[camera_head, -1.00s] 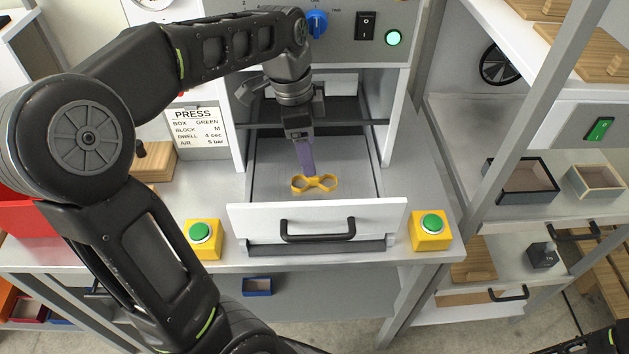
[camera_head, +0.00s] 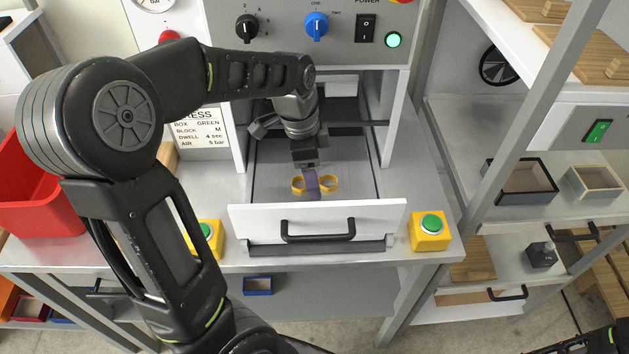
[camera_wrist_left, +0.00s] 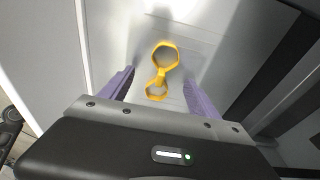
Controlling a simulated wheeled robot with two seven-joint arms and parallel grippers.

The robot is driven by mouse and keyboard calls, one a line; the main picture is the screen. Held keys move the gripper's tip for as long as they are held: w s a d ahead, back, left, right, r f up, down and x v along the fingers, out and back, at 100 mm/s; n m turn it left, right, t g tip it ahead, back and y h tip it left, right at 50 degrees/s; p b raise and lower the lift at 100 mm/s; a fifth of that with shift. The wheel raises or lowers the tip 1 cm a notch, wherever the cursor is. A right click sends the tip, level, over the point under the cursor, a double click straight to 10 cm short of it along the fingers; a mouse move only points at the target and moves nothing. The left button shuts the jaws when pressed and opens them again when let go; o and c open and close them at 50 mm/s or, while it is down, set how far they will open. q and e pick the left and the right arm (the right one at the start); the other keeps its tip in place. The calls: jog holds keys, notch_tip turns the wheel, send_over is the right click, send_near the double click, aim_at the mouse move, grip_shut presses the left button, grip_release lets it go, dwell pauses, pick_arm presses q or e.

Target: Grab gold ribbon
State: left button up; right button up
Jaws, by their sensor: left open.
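The gold ribbon (camera_head: 328,182), a yellow bow of two loops, lies on the floor of the open drawer (camera_head: 262,180). In the left wrist view the ribbon (camera_wrist_left: 165,57) lies between and beyond the two purple fingers, one loop farther off and one nearer. My left gripper (camera_head: 313,184) reaches down over the middle of the ribbon and hides its centre in the head view. In the wrist view the left gripper (camera_wrist_left: 158,88) is open, with space on both sides of the ribbon. Whether the fingertips touch the drawer floor is unclear. My right gripper does not show.
The drawer's white front (camera_head: 240,220) with its black handle (camera_head: 318,230) stands near me. Yellow boxes with green buttons flank it, the right one (camera_head: 431,231) in clear view. The press panel (camera_head: 275,30) is above and behind. A red bin (camera_head: 35,205) stands at left.

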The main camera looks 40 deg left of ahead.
pick_arm(q)
jog(key=shift+f, duration=0.4)
jog(key=c, duration=1.4)
jog(key=shift+r, duration=0.2)
notch_tip(320, 180, up, 12)
jog(key=s+d, duration=0.3)
jog(key=s, duration=0.1)
jog(key=s+d+b, duration=0.1)
jog(key=s+d, duration=0.3)
jog(key=s, duration=0.1)
jog(key=s+d+b, duration=0.1)
jog(key=s+d, duration=0.2)
jog(key=s, duration=0.1)
jog(key=shift+s+d, duration=0.15)
jog(key=shift+s, duration=0.1)
jog(key=shift+s+d+f, duration=0.15)
jog(key=shift+s+d, duration=0.2)
jog(key=shift+s, duration=0.05)
